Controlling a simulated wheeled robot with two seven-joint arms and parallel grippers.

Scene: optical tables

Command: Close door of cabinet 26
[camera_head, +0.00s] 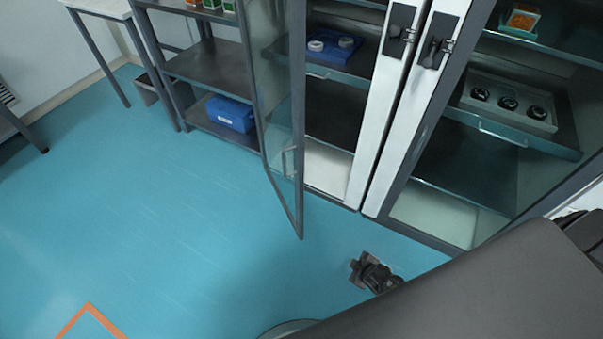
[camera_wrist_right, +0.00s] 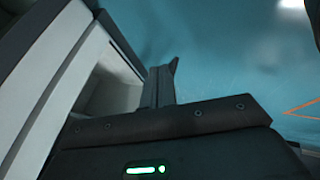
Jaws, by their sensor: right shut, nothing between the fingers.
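A tall glass door (camera_head: 297,120) with a grey frame stands open in the head view. It swings out from the left cabinet (camera_head: 372,110) towards me, leaving that cabinet's shelves exposed. A small handle (camera_head: 289,160) sits low on the door. No number is readable on either cabinet. My right gripper (camera_head: 357,270) is low over the floor, to the right of the door's lower corner and apart from it. It is shut and empty. Its dark fingers (camera_wrist_right: 162,85) also show in the right wrist view. My left gripper is out of view.
The right cabinet (camera_head: 418,130) has a glass front that looks closed. Black latches (camera_head: 435,52) sit on the white uprights. A grey shelf rack (camera_head: 205,62) with a blue box (camera_head: 231,113) stands left of the door. The blue floor (camera_head: 150,215) left of the door is clear.

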